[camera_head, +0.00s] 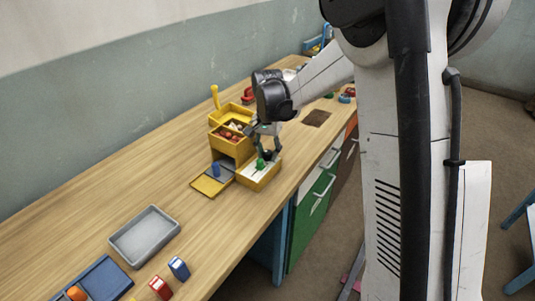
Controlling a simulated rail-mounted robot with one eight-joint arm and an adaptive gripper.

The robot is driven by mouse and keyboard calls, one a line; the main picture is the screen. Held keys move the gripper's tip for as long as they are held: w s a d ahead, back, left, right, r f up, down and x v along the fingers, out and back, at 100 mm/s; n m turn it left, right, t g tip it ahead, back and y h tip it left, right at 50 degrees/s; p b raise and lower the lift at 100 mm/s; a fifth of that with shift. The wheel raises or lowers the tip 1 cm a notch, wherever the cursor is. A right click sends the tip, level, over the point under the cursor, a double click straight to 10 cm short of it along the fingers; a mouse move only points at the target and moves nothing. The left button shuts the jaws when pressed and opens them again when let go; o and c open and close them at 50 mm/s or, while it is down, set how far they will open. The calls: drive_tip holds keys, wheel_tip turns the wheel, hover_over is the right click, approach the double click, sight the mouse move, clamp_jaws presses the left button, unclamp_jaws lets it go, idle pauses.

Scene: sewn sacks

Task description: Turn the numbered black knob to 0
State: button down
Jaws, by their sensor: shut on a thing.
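A yellow box with a whitish top panel (258,178) stands on the wooden bench near its front edge. A small green piece (261,164) sits on the panel. My gripper (268,154) points down over the back part of this panel. It is shut on a small dark thing there, which looks like the black knob. The fingers hide most of the knob. Its numbers and the way it points are too small to read.
Yellow bins (229,137) with small parts stand behind the box. A yellow and grey tray (210,187) with a blue piece lies left of it. A grey tray (144,237), a blue tray (103,281) and small blocks lie in front. The bench's left middle is clear.

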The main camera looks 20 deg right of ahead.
sight(268, 152)
drive_tip(key=c, duration=1.7)
unclamp_jaws()
drive_tip(key=shift+r, duration=0.15)
wheel_tip(268, 152, up, 12)
drive_tip(key=shift+f, duration=0.1)
